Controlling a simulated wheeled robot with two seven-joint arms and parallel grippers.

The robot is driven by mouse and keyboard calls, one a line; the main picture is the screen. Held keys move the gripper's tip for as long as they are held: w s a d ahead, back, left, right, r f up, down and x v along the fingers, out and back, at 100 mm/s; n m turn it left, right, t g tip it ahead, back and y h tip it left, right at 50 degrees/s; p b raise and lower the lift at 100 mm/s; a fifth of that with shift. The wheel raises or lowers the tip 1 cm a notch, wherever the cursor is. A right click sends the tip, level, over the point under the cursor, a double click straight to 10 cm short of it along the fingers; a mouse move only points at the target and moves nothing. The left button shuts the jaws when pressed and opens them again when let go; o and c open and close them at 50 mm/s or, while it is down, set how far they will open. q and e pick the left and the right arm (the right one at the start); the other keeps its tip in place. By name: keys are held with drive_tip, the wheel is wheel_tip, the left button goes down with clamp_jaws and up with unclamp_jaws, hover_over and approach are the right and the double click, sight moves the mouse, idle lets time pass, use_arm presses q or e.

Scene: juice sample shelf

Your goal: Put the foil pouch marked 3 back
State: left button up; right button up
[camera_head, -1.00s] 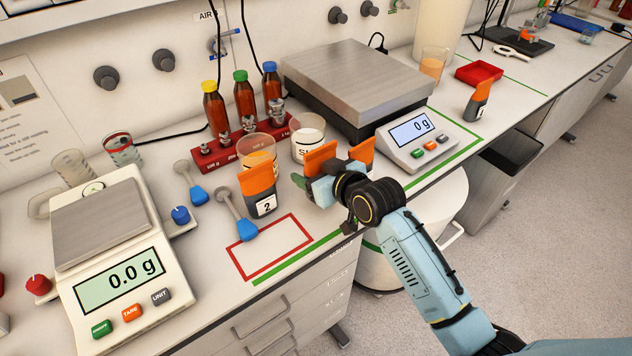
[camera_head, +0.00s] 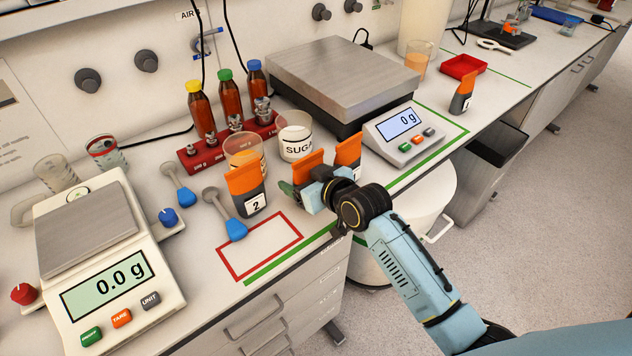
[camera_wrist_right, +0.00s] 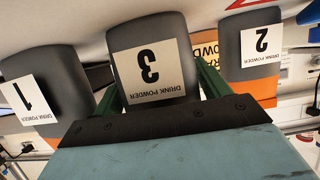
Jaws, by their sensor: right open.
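The foil pouch marked 3 (camera_wrist_right: 150,60) is dark grey with a white label and shows upside down in the wrist view. In the head view its orange top (camera_head: 309,166) rises behind my right gripper (camera_head: 306,192). The gripper's green fingers stand on either side of the pouch in the wrist view (camera_wrist_right: 158,92); the jaws are open around it. Pouch 2 (camera_head: 246,190) stands to its left in the head view, and pouch 1 (camera_wrist_right: 42,95) is on the other side. Pouch 3's base is hidden by the gripper. My left gripper is out of view.
An empty red-outlined rectangle (camera_head: 222,259) lies in front of pouch 2. A sugar tub (camera_head: 295,140) and an orange-filled beaker (camera_head: 243,150) stand close behind. A steel scale (camera_head: 345,75) is behind right. Another pouch (camera_head: 463,92) stands far right.

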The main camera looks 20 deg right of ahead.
drive_tip(key=p+v, duration=0.1)
drive_tip(key=v, duration=1.1)
drive_tip(key=shift+f, duration=0.1)
drive_tip(key=s+d+f+m+g+h, duration=0.15)
drive_tip(key=s+f+g, duration=0.3)
drive_tip(key=s, duration=0.65)
drive_tip(key=s+d+f+m+g+h, duration=0.1)
drive_tip(key=s+d+f+g+h, duration=0.25)
drive_tip(key=s, duration=0.75)
wheel_tip(320, 180, down, 26)
drive_tip(key=s+a+g, duration=0.1)
drive_tip(key=s+g, duration=0.1)
drive_tip(key=g, duration=0.1)
drive_tip(key=s+d+f+b, duration=0.1)
drive_tip(key=s+d+f, duration=0.1)
drive_tip(key=s+f, duration=1.3)
drive_tip(key=shift+d+f+n+g, duration=0.15)
drive_tip(key=shift+f+n+g, duration=0.25)
drive_tip(key=shift+f+n, duration=0.1)
